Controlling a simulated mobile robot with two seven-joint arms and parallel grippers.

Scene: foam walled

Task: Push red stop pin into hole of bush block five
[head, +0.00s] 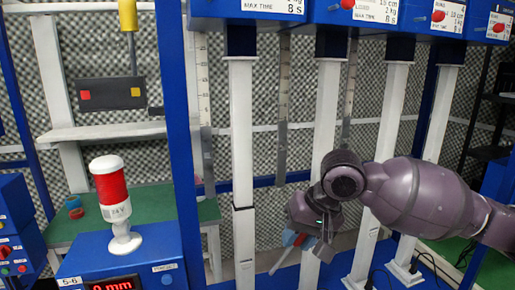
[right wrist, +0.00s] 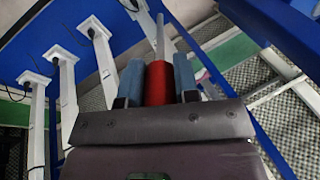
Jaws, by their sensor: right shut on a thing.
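My right gripper (head: 298,239) is in the right middle of the head view, in front of the white columns. It is shut on the red stop pin (right wrist: 158,83). In the right wrist view the pin's red grip sits between two blue-grey finger pads, and its pale shaft (right wrist: 160,38) points away from the gripper. In the head view the shaft (head: 280,261) slants down and left, free of any block. Blue blocks (head: 308,14) line the top edge, with red pin heads (head: 438,16) on several. I cannot tell which is bush block five. My left gripper is not in view.
White columns (head: 242,130) stand under the blocks. A blue post (head: 175,120) rises left of them. A red and white beacon (head: 112,190) stands on a blue box (head: 150,250) with a display. A green bench (head: 75,225) lies behind.

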